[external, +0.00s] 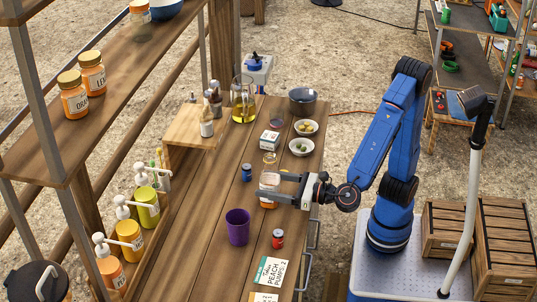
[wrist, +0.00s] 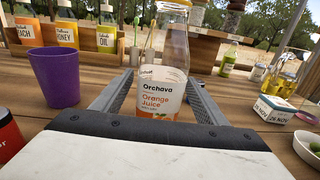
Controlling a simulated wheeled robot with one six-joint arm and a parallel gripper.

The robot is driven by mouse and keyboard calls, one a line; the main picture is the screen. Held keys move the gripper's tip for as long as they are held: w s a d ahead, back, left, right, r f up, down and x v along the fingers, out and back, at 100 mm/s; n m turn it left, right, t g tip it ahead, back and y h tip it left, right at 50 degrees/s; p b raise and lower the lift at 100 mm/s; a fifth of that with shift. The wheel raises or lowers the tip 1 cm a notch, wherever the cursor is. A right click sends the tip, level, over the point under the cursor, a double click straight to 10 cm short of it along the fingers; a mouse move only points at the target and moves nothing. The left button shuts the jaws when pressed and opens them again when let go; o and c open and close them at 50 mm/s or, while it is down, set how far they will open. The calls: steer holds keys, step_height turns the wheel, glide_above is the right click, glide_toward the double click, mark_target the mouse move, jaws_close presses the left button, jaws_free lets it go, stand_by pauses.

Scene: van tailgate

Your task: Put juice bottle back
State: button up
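The juice bottle (wrist: 163,75) is clear glass with a white "Orchava Orange Juice" label. It stands upright on the wooden counter (external: 196,218) and also shows in the external view (external: 269,182). My gripper (external: 269,187) reaches in level from the right, low over the counter. Its two fingers are spread wide, one on each side of the bottle. In the wrist view the fingers (wrist: 160,78) flank the bottle's label, and my palm hides its base. I cannot make out firm contact on both sides.
A purple cup (external: 237,227) stands close to the bottle, with a red can (external: 278,239) nearer the front. A blue can (external: 246,173), a date block (external: 270,141) and bowls (external: 301,147) stand behind. Pump bottles (external: 130,240) line the left rack; jars (external: 74,95) stand on the upper shelf.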

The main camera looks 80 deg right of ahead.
steer(key=shift+s+r, duration=0.15)
steer(key=s, duration=1.1)
steer(key=shift+s+a, duration=0.35)
steer(key=shift+a, duration=0.05)
